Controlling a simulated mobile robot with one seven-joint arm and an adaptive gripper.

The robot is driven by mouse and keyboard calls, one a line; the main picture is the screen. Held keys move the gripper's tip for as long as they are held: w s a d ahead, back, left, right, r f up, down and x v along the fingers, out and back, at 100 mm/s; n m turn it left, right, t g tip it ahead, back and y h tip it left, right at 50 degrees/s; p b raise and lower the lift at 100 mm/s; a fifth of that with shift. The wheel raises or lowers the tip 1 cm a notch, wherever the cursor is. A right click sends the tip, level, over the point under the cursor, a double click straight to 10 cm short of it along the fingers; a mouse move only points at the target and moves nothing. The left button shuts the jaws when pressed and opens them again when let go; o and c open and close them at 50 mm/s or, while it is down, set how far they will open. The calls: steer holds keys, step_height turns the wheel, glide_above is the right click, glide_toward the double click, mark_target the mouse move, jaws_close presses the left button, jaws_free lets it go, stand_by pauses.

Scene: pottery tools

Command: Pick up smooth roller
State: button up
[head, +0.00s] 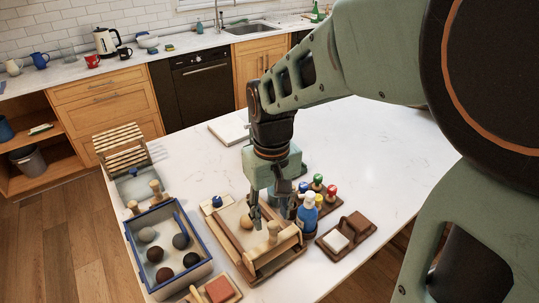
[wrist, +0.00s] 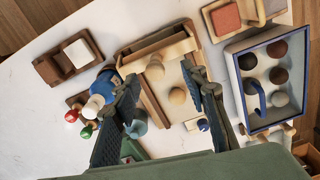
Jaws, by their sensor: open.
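A wooden tray (head: 222,236) stands on the white table, with a pale ball (head: 247,222) in it. A light wooden piece with a rounded knob (head: 272,233) is at its front right. It looks like part of a roller, but I cannot tell whether it is the smooth one. In the wrist view, the knob (wrist: 155,71) and the ball (wrist: 178,96) show between my fingers. My gripper (head: 268,212) points down above the tray; it is open and empty, and its fingers (wrist: 161,77) are spread. The fingers partly hide the tray.
A blue-rimmed box (head: 133,252) with several balls stands to the left. A blue bottle (head: 307,216) and coloured knobs (head: 318,180) stand close on the right, beside a small brown tray (head: 362,238). A slatted rack (head: 121,146) is behind left. The table's right side is clear.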

mark_target(274, 225)
step_height(274, 225, down, 3)
steer(key=shift+f+b, duration=0.2)
steer(key=shift+b, duration=0.7)
steer(key=f+b, duration=0.2)
steer(key=f, duration=0.1)
steer(key=w+f+b, duration=0.1)
steer(key=f+b, duration=0.1)
steer(key=shift+d, duration=0.3)
steer(key=shift+c, duration=0.5)
jaws_close()
